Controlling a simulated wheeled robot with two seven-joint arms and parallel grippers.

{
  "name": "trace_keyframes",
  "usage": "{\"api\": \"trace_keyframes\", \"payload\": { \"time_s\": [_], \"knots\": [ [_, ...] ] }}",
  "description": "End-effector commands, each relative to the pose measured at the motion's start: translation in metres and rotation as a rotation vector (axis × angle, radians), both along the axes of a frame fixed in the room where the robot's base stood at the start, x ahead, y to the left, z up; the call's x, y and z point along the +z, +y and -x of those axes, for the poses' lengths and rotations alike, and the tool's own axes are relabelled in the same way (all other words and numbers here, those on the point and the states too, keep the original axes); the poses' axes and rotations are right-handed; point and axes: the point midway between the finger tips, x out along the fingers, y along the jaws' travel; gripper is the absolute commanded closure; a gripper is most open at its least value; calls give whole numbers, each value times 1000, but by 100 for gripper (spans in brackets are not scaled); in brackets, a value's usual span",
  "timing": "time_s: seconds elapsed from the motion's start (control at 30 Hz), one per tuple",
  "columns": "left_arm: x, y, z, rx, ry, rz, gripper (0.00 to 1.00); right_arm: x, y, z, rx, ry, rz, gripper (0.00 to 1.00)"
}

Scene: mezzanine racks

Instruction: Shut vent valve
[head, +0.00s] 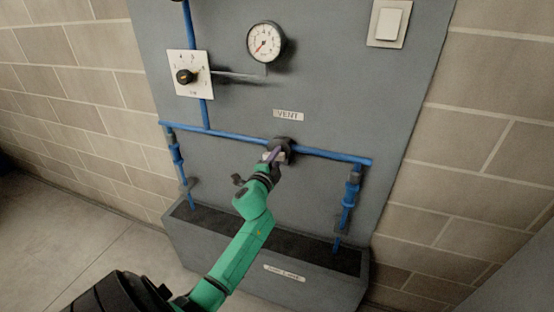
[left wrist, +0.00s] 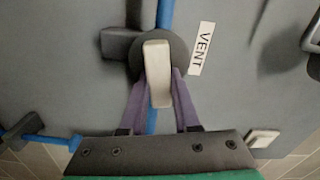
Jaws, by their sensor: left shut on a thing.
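The vent valve (head: 284,143) sits on the horizontal blue pipe, below the VENT label (head: 288,115). In the left wrist view it has a dark round body (left wrist: 177,48) and a pale bar handle (left wrist: 157,65). The bar lies roughly in line with the blue pipe (left wrist: 165,14) there. My left gripper (head: 273,155) is at the valve. In the left wrist view its purple fingers (left wrist: 158,88) stand on both sides of the bar, shut on it. In the head view the gripper hides part of the handle. My right gripper is not in view.
On the grey panel are a pressure gauge (head: 266,43), a black knob on a white dial plate (head: 185,76) and a white switch (head: 389,23). Branch pipes with fittings (head: 349,195) drop into a grey trough (head: 225,248) below. Brick wall flanks the panel.

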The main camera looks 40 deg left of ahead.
Motion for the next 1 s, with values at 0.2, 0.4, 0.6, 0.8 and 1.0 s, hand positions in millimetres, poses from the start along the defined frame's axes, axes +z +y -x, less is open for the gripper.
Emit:
{"api": "trace_keyframes", "payload": {
  "time_s": [0.2, 0.4, 0.6, 0.8, 1.0],
  "knots": [
    [-4, 0, 0, 0, 47, -126, 100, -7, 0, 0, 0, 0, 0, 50],
    [-4, 0, 0, 0, 71, -194, 100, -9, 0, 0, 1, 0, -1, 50],
    [-4, 0, 0, 0, 80, -220, 100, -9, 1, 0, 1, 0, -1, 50],
    [-4, 0, 0, 0, 81, -224, 100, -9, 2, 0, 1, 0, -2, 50],
    [-4, 0, 0, 0, 81, -223, 55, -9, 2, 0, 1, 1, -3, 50]
  ]
}}
